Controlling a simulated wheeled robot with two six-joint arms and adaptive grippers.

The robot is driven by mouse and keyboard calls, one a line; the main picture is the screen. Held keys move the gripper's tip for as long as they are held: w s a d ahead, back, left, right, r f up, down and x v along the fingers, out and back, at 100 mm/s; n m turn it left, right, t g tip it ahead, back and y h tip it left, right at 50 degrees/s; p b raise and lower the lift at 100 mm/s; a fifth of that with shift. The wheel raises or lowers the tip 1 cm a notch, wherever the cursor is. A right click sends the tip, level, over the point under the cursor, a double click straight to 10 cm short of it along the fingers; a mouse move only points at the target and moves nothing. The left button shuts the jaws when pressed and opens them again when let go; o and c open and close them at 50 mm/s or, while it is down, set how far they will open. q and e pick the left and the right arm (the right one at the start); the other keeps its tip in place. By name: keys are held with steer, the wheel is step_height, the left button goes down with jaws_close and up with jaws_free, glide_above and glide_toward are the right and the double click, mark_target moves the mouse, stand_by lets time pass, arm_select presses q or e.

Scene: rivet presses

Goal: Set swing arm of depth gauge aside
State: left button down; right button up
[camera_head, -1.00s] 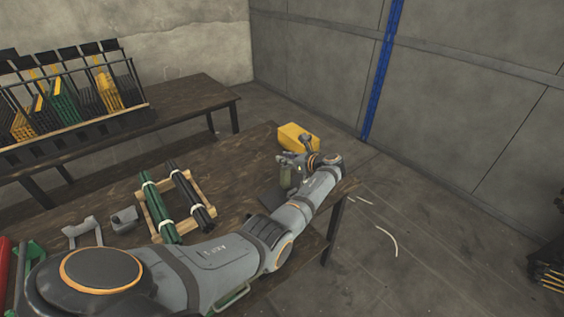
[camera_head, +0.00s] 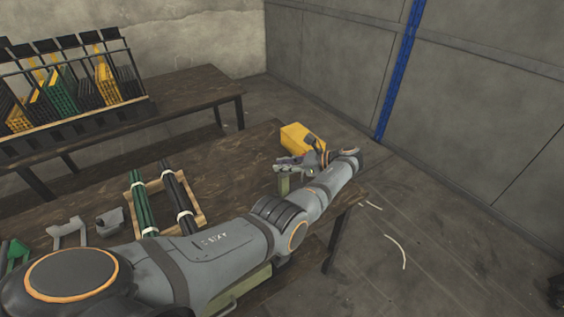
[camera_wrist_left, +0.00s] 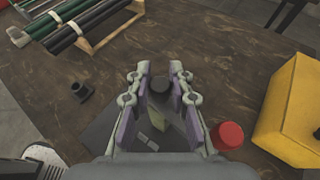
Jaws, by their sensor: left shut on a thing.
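My left gripper (camera_head: 288,163) is over the right end of the brown table, beside a yellow block. It also shows in the left wrist view (camera_wrist_left: 160,88), its purple-padded fingers shut on the swing arm. I take the swing arm (camera_wrist_left: 162,118) to be the olive piece between the fingers. It shows below the gripper in the head view (camera_head: 283,184). A dark round knob (camera_wrist_left: 160,84) is between the fingertips. A dark flat plate (camera_wrist_left: 108,128) lies under the gripper. I cannot tell whether the swing arm touches it. My right gripper is not in view.
The yellow block (camera_head: 303,140) stands close to the gripper, with a red cylinder (camera_wrist_left: 228,135) between them in the wrist view. A wooden frame (camera_head: 203,208) carries dark and green rods. Grey fixtures (camera_head: 108,222) stand to its left. The table's right edge is close.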

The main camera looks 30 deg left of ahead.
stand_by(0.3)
arm_select(q)
steer(key=c, duration=1.5)
jaws_free()
steer(key=shift+o, duration=0.2)
step_height(320, 180, up, 10)
steer(key=shift+d, duration=0.1)
